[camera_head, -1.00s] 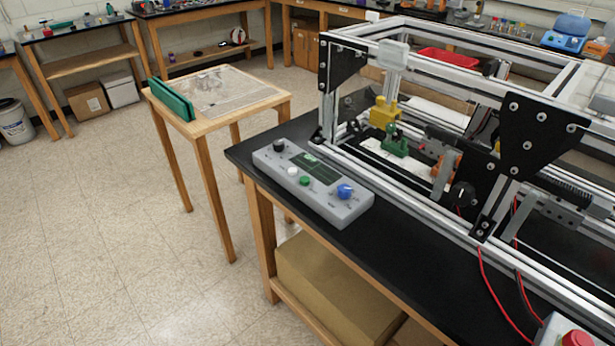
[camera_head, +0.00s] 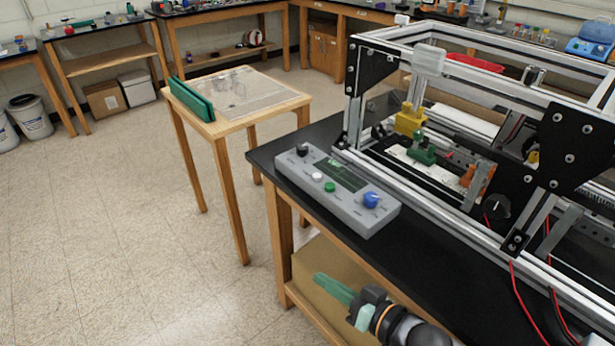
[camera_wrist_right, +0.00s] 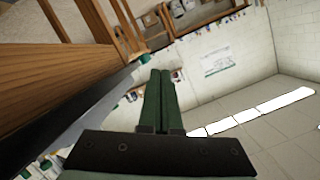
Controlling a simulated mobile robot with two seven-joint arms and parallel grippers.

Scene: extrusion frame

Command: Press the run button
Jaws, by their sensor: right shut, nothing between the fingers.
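The grey control box (camera_head: 340,195) lies on the black bench top (camera_head: 450,270) near its left end. It carries a green button (camera_head: 329,187), a white button (camera_head: 317,177), a blue knob (camera_head: 371,200), a black knob (camera_head: 302,151) and a dark screen. Any label naming the run button is too small to read. My right gripper (camera_head: 321,280) shows low in the head view, in front of the bench and below the box in the picture. Its green fingers are shut and empty, also in the right wrist view (camera_wrist_right: 161,76). My left gripper is not in view.
The aluminium extrusion frame (camera_head: 440,205) stands behind and right of the box. Open floor lies at the left.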

